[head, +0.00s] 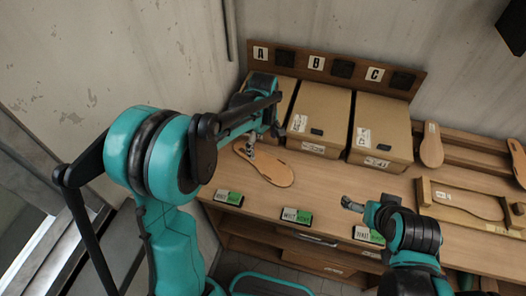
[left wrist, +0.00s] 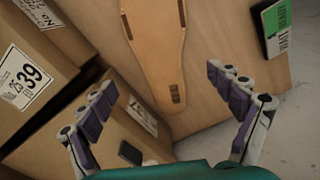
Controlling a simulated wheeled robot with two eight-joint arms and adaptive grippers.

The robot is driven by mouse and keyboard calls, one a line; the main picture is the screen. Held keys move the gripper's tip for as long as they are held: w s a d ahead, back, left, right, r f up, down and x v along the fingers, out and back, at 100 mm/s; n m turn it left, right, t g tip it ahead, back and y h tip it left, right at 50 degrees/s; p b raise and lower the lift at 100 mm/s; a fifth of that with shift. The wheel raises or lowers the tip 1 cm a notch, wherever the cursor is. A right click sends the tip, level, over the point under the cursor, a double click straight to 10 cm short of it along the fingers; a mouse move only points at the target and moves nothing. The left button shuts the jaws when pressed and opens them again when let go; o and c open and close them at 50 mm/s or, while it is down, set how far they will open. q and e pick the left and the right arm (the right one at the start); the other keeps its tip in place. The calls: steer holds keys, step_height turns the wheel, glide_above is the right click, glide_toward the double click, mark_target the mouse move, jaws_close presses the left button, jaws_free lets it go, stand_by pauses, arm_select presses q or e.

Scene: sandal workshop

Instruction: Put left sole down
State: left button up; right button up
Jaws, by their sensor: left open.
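A tan sole (head: 270,168) lies flat on the wooden workbench, in front of the box under letter A.
Cardboard boxes (head: 318,110) stand along the back under the A, B, C board (head: 330,68). More soles (head: 431,146) and a wooden frame (head: 470,222) are at the right. Bare bench lies between.

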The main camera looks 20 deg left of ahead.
arm_select(q)
steer(key=s+a+r+m+t, duration=0.25)
steer(key=s+r+m, duration=0.35)
steer(key=s+r, duration=0.45)
steer(key=s+m+t, duration=0.4)
steer(key=s+m, duration=0.3)
steer(key=shift+s+a+f+t+p, duration=0.2)
steer(key=shift+s+f+t+p, duration=0.15)
steer(key=shift+s+f+p, duration=0.1)
